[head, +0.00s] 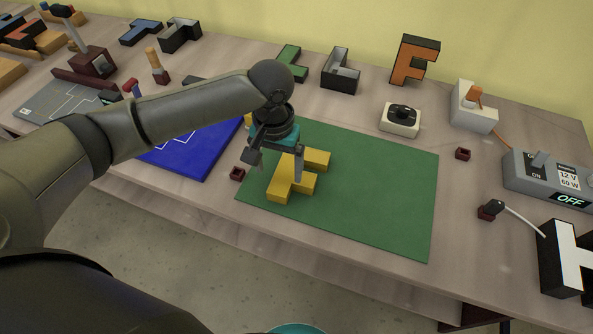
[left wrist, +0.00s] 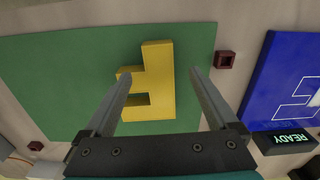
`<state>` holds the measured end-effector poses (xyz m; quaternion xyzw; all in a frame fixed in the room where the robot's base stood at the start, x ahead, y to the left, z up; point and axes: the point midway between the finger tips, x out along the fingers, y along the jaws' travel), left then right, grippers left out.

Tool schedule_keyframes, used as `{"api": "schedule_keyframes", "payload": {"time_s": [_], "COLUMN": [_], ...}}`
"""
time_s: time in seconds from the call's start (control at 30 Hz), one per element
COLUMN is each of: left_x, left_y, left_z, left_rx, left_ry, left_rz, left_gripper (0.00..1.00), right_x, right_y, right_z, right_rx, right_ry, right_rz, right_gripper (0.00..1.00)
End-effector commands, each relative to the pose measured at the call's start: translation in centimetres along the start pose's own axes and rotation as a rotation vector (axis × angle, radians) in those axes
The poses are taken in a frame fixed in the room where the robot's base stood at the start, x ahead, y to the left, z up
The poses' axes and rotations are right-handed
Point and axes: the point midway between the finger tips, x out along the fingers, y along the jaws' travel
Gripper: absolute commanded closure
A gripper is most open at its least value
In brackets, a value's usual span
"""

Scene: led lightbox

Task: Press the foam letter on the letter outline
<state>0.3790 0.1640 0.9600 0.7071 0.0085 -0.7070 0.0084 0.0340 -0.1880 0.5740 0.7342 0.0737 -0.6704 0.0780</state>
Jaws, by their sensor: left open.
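The yellow foam letter (head: 294,178) is a block F lying flat on the green mat (head: 375,190). It also shows in the left wrist view (left wrist: 158,85). My left gripper (head: 276,170) is open above the letter, with its fingers apart on either side of it in the wrist view; I cannot tell whether they touch it. The blue board with a white letter outline (head: 185,155) lies left of the mat, partly hidden by my left arm. In the left wrist view the blue board (left wrist: 285,80) is at the right. My right gripper is not in view.
Small dark red square blocks (head: 237,174) stand near the mat. A READY display (left wrist: 294,138) sits beside the blue board. A white box with a black knob (head: 400,118) and a grey power supply reading OFF (head: 540,175) stand at the right. The mat's right part is clear.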

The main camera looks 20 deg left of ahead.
Motion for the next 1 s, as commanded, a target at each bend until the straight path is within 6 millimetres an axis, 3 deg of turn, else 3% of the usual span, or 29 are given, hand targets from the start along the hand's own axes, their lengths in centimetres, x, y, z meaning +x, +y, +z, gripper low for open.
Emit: {"api": "schedule_keyframes", "payload": {"time_s": [0.33,0.63,1.0], "left_x": [4.7,5.1,5.1], "left_y": [0.2,0.2,0.1], "left_z": [0.1,0.1,0.1], "left_rx": [0.001,0.002,0.001], "left_ry": [-0.001,0.0,0.0], "left_rz": [0.0,-0.001,-0.001], "left_gripper": [0.07,0.07,0.48], "right_x": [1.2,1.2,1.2], "right_y": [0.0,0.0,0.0], "right_z": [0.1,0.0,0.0], "right_rx": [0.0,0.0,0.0], "right_ry": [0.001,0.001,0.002], "right_rz": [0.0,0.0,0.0], "right_gripper": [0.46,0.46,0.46]}}
